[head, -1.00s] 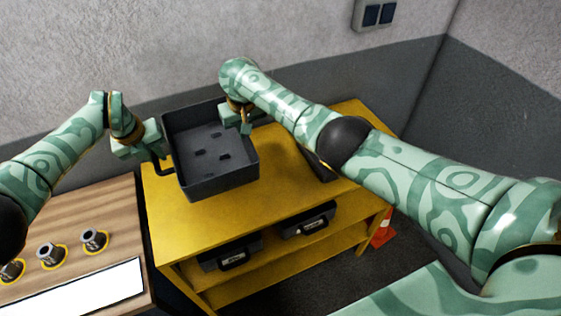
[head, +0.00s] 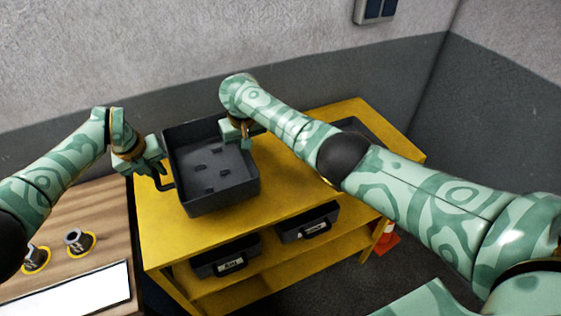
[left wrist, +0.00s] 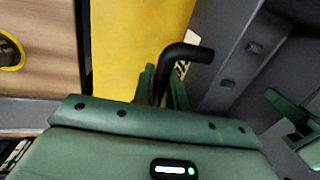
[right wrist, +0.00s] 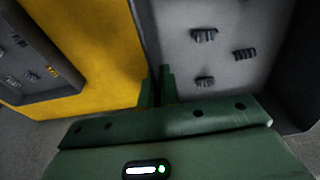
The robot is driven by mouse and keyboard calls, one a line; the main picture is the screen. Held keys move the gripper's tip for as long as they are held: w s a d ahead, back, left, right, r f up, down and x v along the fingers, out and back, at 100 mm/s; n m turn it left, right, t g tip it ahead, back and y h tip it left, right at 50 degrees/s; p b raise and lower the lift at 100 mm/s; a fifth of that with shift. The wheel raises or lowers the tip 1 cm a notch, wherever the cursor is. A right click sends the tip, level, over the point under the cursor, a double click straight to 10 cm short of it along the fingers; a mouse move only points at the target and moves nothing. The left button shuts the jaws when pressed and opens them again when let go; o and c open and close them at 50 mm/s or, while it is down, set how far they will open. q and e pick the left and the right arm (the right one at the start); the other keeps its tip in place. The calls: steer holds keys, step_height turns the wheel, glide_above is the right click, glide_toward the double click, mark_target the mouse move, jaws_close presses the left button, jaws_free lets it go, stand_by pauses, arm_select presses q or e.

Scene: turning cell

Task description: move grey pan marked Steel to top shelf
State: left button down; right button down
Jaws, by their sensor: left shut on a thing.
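The grey pan (head: 212,205) is a deep open tray with small dark studs on its floor. It is at the left part of the yellow shelf unit's top (head: 165,230), seemingly a little above it; the exact gap is unclear. My left gripper (head: 160,172) is shut on its left handle, a dark bent bar seen in the left wrist view (left wrist: 190,52). My right gripper (head: 246,130) is at the pan's right side, its fingers close together on the rim or handle in the right wrist view (right wrist: 157,88).
Another dark tray (right wrist: 45,88) lies on the right of the top, partly behind my right arm. Two labelled dark pans (head: 226,258) (head: 305,226) stand on the shelf below. A wooden table (head: 95,205) with ringed metal parts (head: 78,241) is at left; an orange cone (head: 385,243) at right.

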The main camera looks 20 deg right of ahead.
arm_select(q)
steer(key=shift+r, duration=0.1)
arm_select(e)
steer(key=shift+r, duration=0.1)
arm_select(q)
steer(key=c, duration=1.4)
jaws_free()
arm_select(e)
steer(key=c, duration=1.6)
jaws_free()
steer(key=shift+c, duration=0.2)
steer(key=shift+r, duration=0.1)
arm_select(q)
steer(key=v, duration=1.2)
arm_select(e)
step_height(320, 180, up, 12)
steer(key=s, duration=0.2)
steer(key=shift+f, duration=0.25)
steer(key=shift+s, duration=0.1)
